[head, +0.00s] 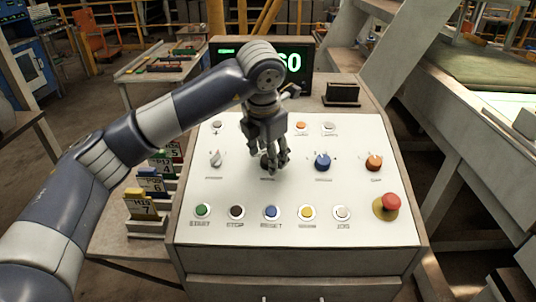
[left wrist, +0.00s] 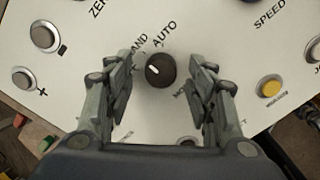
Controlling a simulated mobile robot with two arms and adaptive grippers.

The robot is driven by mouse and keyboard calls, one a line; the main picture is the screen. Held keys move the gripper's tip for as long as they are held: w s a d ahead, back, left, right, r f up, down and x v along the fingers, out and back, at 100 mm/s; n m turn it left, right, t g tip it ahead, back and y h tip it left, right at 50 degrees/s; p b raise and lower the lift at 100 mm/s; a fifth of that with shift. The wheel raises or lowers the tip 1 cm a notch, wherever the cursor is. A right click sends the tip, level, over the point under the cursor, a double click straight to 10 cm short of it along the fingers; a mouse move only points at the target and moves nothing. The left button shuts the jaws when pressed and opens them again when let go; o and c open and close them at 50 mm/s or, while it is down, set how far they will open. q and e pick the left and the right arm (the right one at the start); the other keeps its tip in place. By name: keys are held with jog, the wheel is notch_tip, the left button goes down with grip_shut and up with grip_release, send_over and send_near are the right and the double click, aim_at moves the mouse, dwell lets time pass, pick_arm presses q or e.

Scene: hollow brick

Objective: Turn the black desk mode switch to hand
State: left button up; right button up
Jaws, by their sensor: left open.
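The black mode switch (left wrist: 160,70) is a round knob on the white desk panel. Its short white mark sits on the left part of its face in the left wrist view. The letters "AND" and the word AUTO are printed above it; the start of the first word is hidden behind a finger. My left gripper (left wrist: 163,100) is open, with one finger on each side of the knob and a gap to both. In the head view my left gripper (head: 270,165) hangs over the black switch and hides most of it. My right gripper is not in view.
A grey selector (head: 216,159) is left of my gripper, a blue knob (head: 322,162) and an orange knob (head: 374,162) to the right. Push buttons line the front row, with a red mushroom button (head: 386,206) at the right. A display (head: 292,62) stands behind.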

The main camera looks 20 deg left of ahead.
pick_arm(q)
jog(key=v, duration=1.1)
